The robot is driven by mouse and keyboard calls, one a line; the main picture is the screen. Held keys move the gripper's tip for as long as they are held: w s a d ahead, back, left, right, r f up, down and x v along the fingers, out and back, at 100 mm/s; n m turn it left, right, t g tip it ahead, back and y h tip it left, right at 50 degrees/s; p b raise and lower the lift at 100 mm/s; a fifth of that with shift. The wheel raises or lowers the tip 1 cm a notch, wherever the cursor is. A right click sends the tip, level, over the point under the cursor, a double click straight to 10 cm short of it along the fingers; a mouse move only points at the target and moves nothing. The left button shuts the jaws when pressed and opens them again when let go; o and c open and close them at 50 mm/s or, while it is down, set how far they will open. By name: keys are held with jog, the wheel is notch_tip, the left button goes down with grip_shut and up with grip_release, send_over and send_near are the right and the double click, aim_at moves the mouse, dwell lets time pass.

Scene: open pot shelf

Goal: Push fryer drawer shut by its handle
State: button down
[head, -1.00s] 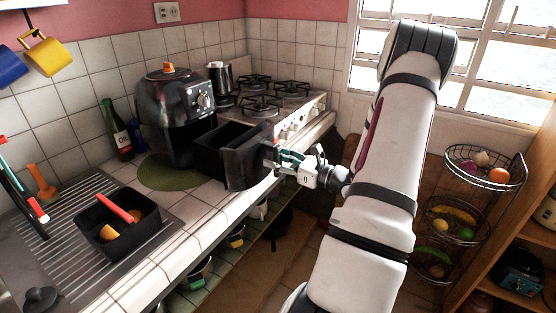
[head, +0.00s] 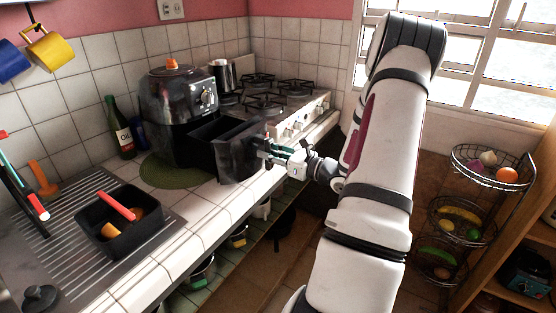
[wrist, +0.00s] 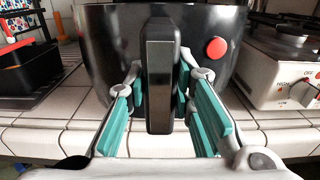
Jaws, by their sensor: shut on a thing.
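The black air fryer (head: 178,98) stands on the tiled counter on a green round mat (head: 172,176). Its drawer (head: 238,156) is pulled out toward the counter's front edge, with its open top showing. My gripper (head: 266,149) is at the drawer's front, shut on the upright black handle (wrist: 160,75). In the wrist view the gripper's teal finger pads (wrist: 160,100) lie on both sides of the handle. A red round button (wrist: 216,47) shows on the drawer front to the right of the handle.
A gas stove (head: 290,105) with a saucepan is behind and right of the drawer. A green bottle (head: 121,128) stands left of the fryer. A black bin (head: 118,222) with food sits on the drainboard. A wire fruit rack (head: 462,200) stands right of my arm.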

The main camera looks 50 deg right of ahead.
jog(key=b, duration=0.6)
send_near(208, 132)
jog(key=w, duration=0.4)
jog(key=shift+w+a, duration=0.1)
jog(key=shift+a, duration=0.1)
jog(key=shift+w+r+b, duration=0.15)
jog(key=shift+w+b, duration=0.2)
jog(key=shift+w, duration=0.2)
jog(key=shift+a, duration=0.1)
jog(key=c, duration=1.4)
grip_release()
jog(key=shift+w, duration=0.15)
jog(key=shift+o, duration=0.2)
jog(key=shift+s+d, duration=0.2)
jog(key=shift+s, duration=0.4)
jog(key=s, duration=1.1)
jog(key=shift+d, duration=0.35)
